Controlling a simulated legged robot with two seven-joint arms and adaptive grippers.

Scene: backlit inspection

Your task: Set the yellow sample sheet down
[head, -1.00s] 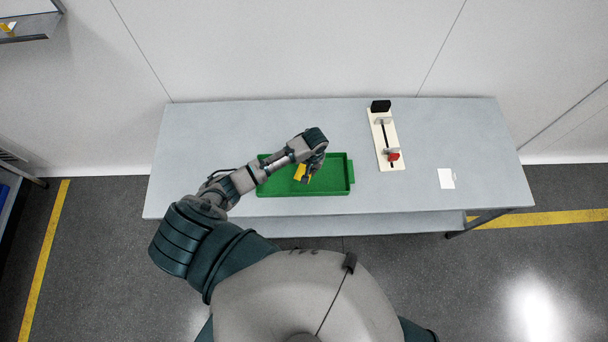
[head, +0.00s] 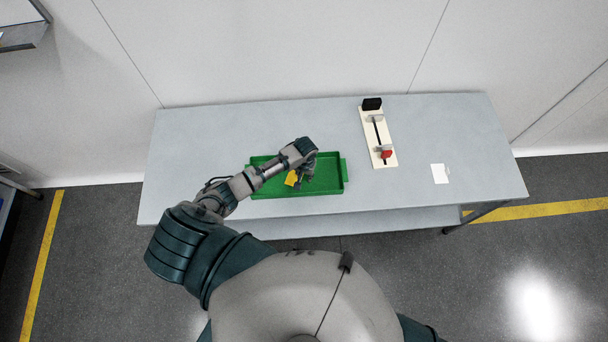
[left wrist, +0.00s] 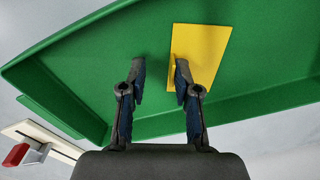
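The yellow sample sheet (head: 291,178) lies in the green tray (head: 345,186) on the bench. In the left wrist view the sheet (left wrist: 205,48) looks flat on the tray floor. My left gripper (head: 306,182) is over the tray, just right of the sheet in the head view. My right gripper is not in view.
A cream board (head: 379,136) with a black block and a red-ended part stands right of the tray on the grey bench (head: 220,130). A white card (head: 439,173) lies farther right. The bench left of the tray is clear.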

